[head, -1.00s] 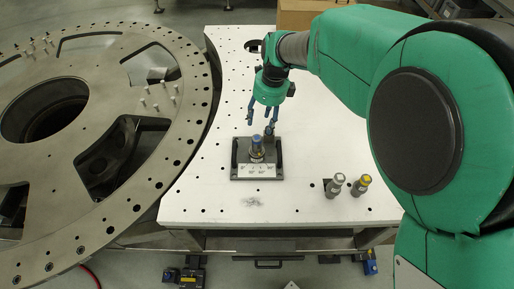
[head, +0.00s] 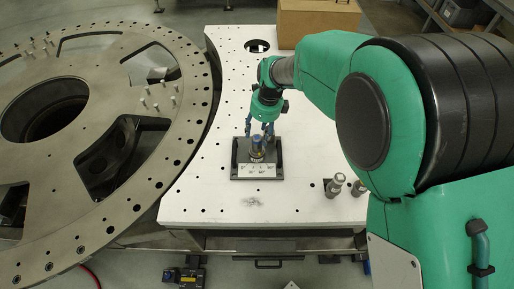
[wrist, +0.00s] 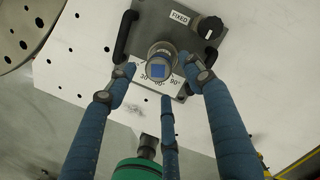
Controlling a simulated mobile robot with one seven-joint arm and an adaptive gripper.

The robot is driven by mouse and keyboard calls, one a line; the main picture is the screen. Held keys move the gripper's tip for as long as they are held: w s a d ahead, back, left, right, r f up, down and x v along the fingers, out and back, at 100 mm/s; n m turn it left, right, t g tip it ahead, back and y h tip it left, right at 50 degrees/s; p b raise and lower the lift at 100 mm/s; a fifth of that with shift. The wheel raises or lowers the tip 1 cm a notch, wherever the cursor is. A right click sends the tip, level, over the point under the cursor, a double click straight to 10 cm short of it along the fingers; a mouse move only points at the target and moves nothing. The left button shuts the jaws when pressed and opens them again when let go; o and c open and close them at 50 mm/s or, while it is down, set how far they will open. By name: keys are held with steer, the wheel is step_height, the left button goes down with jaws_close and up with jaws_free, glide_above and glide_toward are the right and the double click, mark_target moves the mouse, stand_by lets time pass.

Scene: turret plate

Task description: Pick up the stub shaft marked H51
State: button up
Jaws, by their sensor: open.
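A stub shaft with a blue square-looking top (head: 257,150) stands in a dark fixture plate (head: 237,171) on the white table. In the wrist view the same shaft (wrist: 158,70) shows from above, in a round metal collar. I cannot read a marking H51 on any shaft. My gripper (head: 262,130) is open just above and behind the shaft in the head view. In the wrist view the fingertips of my gripper (wrist: 161,77) spread around the shaft's outline, with no clear contact. Two more stub shafts, a grey-topped one (head: 338,179) and one partly hidden by my arm (head: 358,187), stand front right.
The fixture has two dark handles (wrist: 126,35), a black knob (wrist: 210,27), a "FIXED" label (wrist: 180,17) and an angle label (head: 257,172). A large metal turret plate (head: 140,195) lies left, its pins upright. A cardboard box (head: 320,20) stands behind. The table's front left is clear.

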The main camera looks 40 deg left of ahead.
mark_target(257, 137)
steer(key=shift+s+a+f, duration=0.1)
steer(key=shift+a+f, duration=0.15)
steer(key=shift+f, duration=1.05)
steer(key=shift+s+a+f, duration=0.1)
steer(key=shift+a+f, duration=0.1)
steer(key=shift+f, duration=1.05)
steer(key=shift+r, duration=0.1)
jaws_close()
